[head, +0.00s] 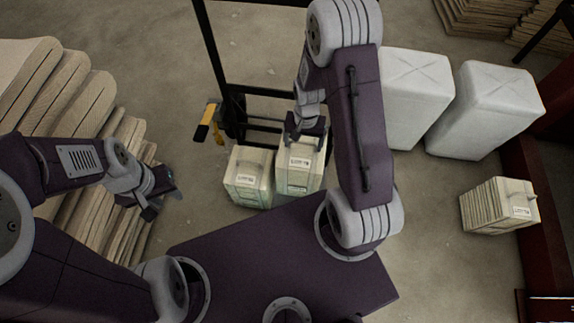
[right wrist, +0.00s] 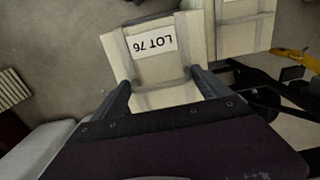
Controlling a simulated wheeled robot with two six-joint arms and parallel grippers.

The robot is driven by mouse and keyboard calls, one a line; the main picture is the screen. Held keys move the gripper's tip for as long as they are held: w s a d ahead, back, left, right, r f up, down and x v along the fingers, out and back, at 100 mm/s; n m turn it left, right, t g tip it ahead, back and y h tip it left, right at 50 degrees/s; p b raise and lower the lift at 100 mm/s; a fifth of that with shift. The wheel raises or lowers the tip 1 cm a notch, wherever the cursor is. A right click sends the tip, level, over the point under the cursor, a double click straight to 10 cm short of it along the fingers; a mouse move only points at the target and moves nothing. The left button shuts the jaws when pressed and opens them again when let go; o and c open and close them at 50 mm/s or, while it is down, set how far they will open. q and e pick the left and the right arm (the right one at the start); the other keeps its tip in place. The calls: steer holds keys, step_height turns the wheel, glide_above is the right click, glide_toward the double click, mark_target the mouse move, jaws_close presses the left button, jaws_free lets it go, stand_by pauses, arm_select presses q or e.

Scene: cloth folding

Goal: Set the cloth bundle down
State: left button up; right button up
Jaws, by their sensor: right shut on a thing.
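A pale strapped cloth bundle (head: 299,181) with a white label is at the centre of the head view. My right gripper (head: 306,133) is shut on its top. In the right wrist view the held bundle (right wrist: 155,62) lies between the two fingers, its label reading LOT 76 upside down. A similar bundle (head: 248,178) stands close on its left; I cannot tell whether they touch. What lies under the held bundle is hidden. My left gripper (head: 164,202) is open and empty, by the stacked sheets at left.
A black-framed cart (head: 232,100) with a yellow part (head: 205,122) is behind the bundles. Another strapped bundle (head: 490,205) is on the floor at right. Two white wrapped blocks (head: 415,95) (head: 490,105) stand at upper right. Tan stacked sheets (head: 65,95) fill the left.

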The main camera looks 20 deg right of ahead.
step_height(320, 180, down, 9)
steer(key=b, duration=0.5)
steer(key=shift+f+b, duration=0.1)
steer(key=shift+b, duration=0.2)
steer(key=o, duration=1.9)
step_height(320, 180, up, 12)
steer(key=p, duration=0.8)
steer(key=s+a+r+n, duration=0.2)
steer(key=s+r+n, duration=0.1)
steer(key=r, duration=0.3)
steer(key=s+a+r+n+t, duration=0.1)
steer(key=s+a+r+n, duration=0.2)
steer(key=s+r, duration=0.2)
steer(key=shift+s+r, duration=0.3)
steer(key=shift+r, duration=0.05)
